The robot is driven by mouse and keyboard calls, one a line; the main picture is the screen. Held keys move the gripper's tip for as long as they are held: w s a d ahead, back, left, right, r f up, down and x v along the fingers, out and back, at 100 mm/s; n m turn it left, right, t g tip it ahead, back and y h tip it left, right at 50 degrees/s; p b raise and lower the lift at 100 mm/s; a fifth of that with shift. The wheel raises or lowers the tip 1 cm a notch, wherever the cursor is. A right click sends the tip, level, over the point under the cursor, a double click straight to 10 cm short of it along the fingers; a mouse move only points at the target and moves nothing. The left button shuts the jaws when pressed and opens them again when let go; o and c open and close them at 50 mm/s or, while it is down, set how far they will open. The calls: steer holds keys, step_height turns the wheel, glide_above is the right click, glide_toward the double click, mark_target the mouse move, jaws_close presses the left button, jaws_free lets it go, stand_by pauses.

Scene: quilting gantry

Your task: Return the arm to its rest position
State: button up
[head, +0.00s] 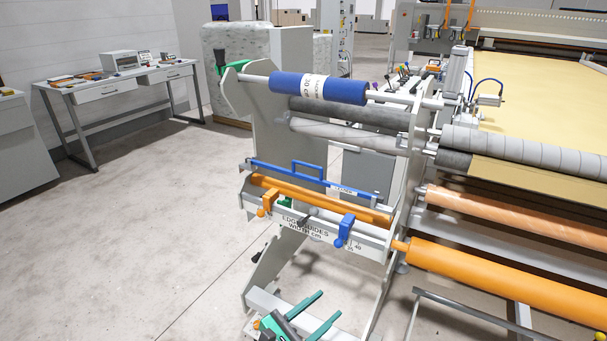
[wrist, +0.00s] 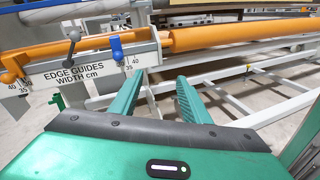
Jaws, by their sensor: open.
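My gripper (head: 315,312) shows at the bottom of the head view, with its two green fingers spread apart and nothing between them. In the wrist view my gripper (wrist: 160,90) is also open and empty, its fingers pointing toward the machine frame. It is in front of and below the edge guides bar (head: 310,222), apart from it. The bar carries an orange guide clamp (head: 266,200) and a blue guide clamp (head: 345,230). The blue clamp also shows in the wrist view (wrist: 116,50), near the 35 and 40 marks.
A blue roll (head: 318,88) sits on a shaft at the top of the gantry. Orange rollers (head: 500,280) run off to the right. A grey rail (head: 470,318) lies low at the right. A desk (head: 120,82) stands far left. The floor (head: 130,230) at left is clear.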

steer(key=d+r+m+g+y, duration=0.1)
steer(key=d+r+m+g, duration=0.35)
steer(key=d, duration=0.35)
steer(key=d+r+m+g+y, duration=0.25)
steer(key=d+m+g, duration=0.3)
steer(key=d, duration=0.35)
steer(key=d+r+m+g+y, duration=0.1)
steer(key=d+r+m+g, duration=0.4)
steer(key=d, duration=0.3)
steer(key=s+d+r+m+t+y, duration=0.1)
steer(key=s+d+r+m+y, duration=0.3)
steer(key=s+m, duration=0.3)
steer(key=s+d+r+m+t+y, duration=0.2)
steer(key=s+d+r+m+y, duration=0.2)
steer(key=s+d+r+m, duration=0.3)
steer(key=s+m, duration=0.1)
steer(key=s, duration=0.3)
steer(key=shift+d, duration=0.3)
steer(key=shift+w+f, duration=0.25)
steer(key=shift+w, duration=0.3)
